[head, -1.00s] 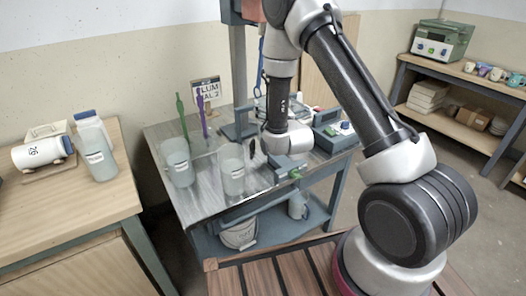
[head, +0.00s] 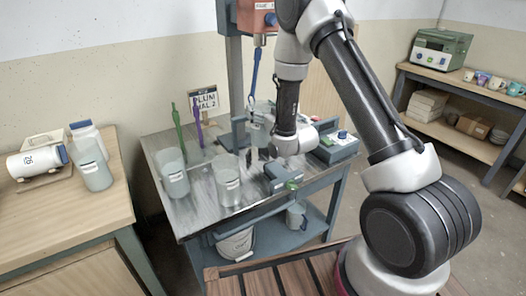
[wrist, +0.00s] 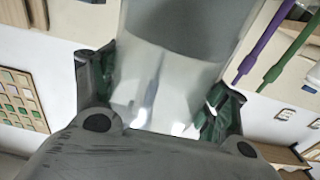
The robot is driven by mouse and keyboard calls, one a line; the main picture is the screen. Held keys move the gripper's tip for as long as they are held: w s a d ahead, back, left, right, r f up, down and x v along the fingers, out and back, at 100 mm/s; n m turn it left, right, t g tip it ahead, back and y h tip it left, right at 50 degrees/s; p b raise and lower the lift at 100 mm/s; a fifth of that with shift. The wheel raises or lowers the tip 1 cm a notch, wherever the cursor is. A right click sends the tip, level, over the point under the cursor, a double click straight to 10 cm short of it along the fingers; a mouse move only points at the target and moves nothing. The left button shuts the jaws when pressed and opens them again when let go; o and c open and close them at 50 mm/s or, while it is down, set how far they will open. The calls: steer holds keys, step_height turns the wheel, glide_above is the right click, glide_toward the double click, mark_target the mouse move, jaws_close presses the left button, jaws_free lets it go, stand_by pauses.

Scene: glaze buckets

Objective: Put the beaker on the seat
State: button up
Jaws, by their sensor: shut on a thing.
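My gripper (wrist: 160,105) is shut on a translucent beaker (wrist: 170,70), its green-lined fingers on either side. The beaker fills the middle of the wrist view, and its far end is cut off. In the head view my gripper (head: 262,153) is small and partly hidden by my wrist. A pale clear shape there, below the stirrer (head: 254,75), appears to be the held beaker (head: 262,130). Two other translucent beakers stand upright on the metal table, one at left (head: 173,178) and one nearer the middle (head: 227,183). I cannot clearly make out the seat.
The stirrer hangs from a red machine head (head: 257,17) on a grey column (head: 236,85). A grey box (head: 283,176) sits near the front edge. A wooden bench (head: 75,205) is at left.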

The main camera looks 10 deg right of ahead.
mark_target(261, 131)
step_height(261, 131, down, 9)
steer(key=shift+f, duration=0.1)
stand_by(0.3)
steer(key=shift+f, duration=0.1)
steer(key=o, duration=1.8)
steer(key=shift+f, duration=0.1)
steer(key=v, duration=1.2)
steer(key=shift+r, duration=0.3)
steer(key=shift+s, duration=0.1)
